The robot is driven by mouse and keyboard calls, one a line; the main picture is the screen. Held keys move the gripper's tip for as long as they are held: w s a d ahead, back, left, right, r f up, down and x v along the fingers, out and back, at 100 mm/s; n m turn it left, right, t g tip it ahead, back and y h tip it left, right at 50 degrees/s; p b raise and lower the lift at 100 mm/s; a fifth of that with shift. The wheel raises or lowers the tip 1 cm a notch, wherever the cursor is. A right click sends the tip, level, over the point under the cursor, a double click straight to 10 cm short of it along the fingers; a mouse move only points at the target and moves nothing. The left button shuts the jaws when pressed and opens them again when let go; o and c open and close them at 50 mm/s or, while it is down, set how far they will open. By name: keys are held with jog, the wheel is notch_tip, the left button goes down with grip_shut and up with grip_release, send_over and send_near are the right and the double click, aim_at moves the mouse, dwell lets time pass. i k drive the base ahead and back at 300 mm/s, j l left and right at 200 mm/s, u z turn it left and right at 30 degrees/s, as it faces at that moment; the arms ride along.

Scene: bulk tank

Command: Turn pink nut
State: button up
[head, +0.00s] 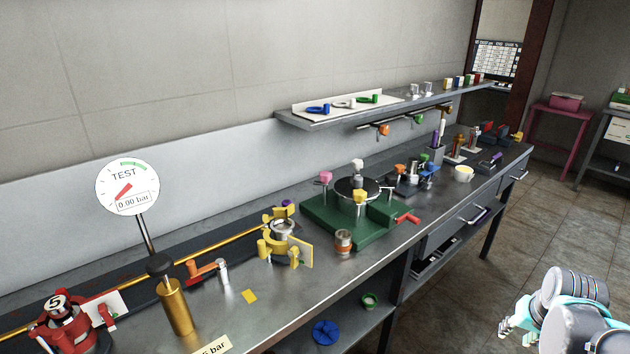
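A small pink knob-like piece (325,177), the only pink nut-like thing I can pick out, stands on the back left corner of a green base (322,228) on the bench. Beside it on the base is a round dark lid (357,190), with a yellow piece (359,197) at its front and a white-grey piece (357,165) behind. My arm shows at the lower right, over the floor and away from the bench. Nothing of mine touches the pink piece.
A red handle (407,219) sticks out at the base's right. A copper-coloured cylinder (343,242) and a yellow clamp fixture (282,238) stand nearby. A shelf (330,117) overhangs the back of the bench. A TEST gauge (127,187) is at left.

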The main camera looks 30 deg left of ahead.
aim_at(325, 176)
jog(key=k+l+u, duration=0.1)
jog(key=u, duration=1.25)
